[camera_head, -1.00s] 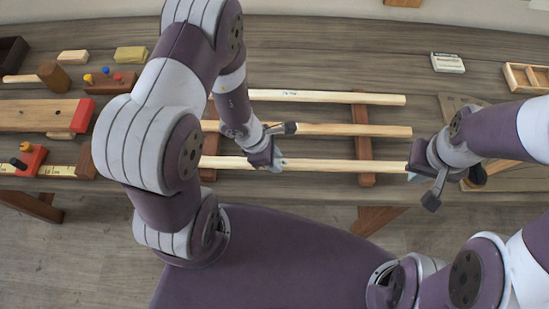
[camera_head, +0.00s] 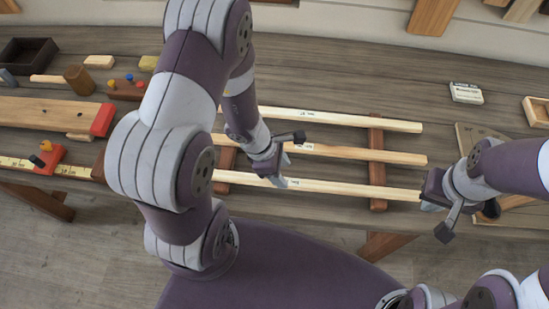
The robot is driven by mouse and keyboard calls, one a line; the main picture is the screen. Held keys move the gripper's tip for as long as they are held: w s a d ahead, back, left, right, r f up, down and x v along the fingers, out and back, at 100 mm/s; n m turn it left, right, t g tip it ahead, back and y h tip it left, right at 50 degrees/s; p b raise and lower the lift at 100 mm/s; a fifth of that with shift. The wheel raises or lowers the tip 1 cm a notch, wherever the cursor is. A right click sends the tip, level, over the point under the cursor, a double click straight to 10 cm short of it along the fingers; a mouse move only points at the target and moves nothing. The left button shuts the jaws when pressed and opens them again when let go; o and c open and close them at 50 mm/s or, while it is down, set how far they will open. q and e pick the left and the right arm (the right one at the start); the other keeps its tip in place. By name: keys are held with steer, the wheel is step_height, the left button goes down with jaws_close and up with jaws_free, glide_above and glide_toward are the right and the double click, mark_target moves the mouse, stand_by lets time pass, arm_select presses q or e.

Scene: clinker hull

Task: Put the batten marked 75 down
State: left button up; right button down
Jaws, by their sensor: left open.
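Three long pale battens lie side by side across two brown bearers on the bench: a back batten (camera_head: 350,121), a middle batten (camera_head: 370,154) and a front batten (camera_head: 345,188). Each carries a small dark mark, too small to read, so I cannot tell which is 75. My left gripper (camera_head: 278,180) is open, its fingertips at the front batten's left part; whether they are around or above it is unclear. My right gripper (camera_head: 432,204) is at the front batten's right end; its jaws are hidden, so whether it grips the end is unclear.
The right bearer (camera_head: 377,170) shows under the battens. A pale box (camera_head: 466,93) lies back right.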

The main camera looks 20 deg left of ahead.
arm_select(q)
steer(key=s+a+r+m+y+p, duration=0.1)
steer(key=a+r+m+y, duration=0.1)
steer(key=r+m, duration=0.6)
steer(key=s+a+r+m+y, duration=0.1)
steer(key=a+r+m+y, duration=0.1)
steer(key=r+m, duration=0.7)
steer(key=m, duration=0.4)
steer(key=shift+a+m+p, duration=0.2)
steer(key=shift+m+p, duration=0.1)
steer(key=shift+p, duration=0.05)
